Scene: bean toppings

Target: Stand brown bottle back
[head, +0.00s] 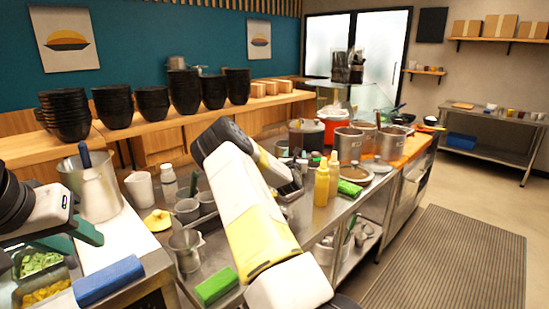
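I cannot make out a brown bottle in the head view. Two yellow squeeze bottles (321,186) stand upright on the steel counter, right of my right arm. A white bottle (169,184) stands left of that arm. My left gripper (88,250) is at the left edge, its dark green fingers spread apart above the food pans, with nothing seen between them. My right arm crosses the middle of the view and bends over the counter. Its gripper end is mostly hidden behind the arm, so its fingers cannot be read.
A steel pot (94,188) and white pitcher (140,187) stand near my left gripper. A blue block (108,281) and green block (216,286) lie near the front edge. Large steel pots (349,145) stand farther back. Black bowl stacks (64,117) line the back shelf. The right floor is clear.

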